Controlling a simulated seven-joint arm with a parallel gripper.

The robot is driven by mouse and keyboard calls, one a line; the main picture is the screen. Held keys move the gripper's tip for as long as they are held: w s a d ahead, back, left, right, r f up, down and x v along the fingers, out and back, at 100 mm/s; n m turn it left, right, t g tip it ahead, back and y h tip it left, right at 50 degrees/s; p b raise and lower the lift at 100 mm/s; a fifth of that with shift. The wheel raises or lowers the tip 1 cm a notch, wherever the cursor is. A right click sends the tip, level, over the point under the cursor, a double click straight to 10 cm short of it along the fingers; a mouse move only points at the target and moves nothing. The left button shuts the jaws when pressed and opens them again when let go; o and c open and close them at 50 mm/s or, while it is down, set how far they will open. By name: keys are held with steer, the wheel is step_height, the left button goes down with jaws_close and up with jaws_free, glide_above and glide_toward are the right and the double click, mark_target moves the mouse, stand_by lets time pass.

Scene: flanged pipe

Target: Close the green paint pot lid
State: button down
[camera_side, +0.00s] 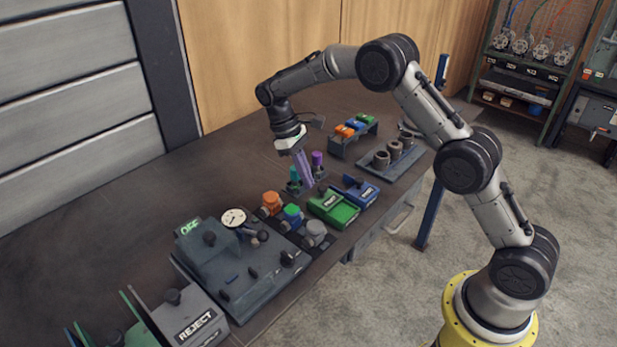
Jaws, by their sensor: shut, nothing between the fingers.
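My gripper (308,184) points down with its purple fingers shut and empty, between a teal cylinder (294,178) and a purple cylinder (317,160). A small pot with a green top (292,213) and blue lower part stands in front of it, below and to the left in the picture. It is probably the green paint pot; I cannot tell whether its lid is open or shut. An orange pot (271,201) and a grey pot (316,231) stand beside it. My gripper is apart from these pots.
A green bin (333,210) and a blue bin (361,190) lie right of the pots, near the table's front edge. A grey fixture with a dial (233,217) and a REJECT box (190,322) stand at left. A tray of metal cylinders (390,165) is behind right.

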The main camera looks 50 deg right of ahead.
mark_target(328, 203)
steer(key=shift+s+d, duration=0.1)
steer(key=shift+s, duration=0.15)
steer(key=shift+s, duration=3)
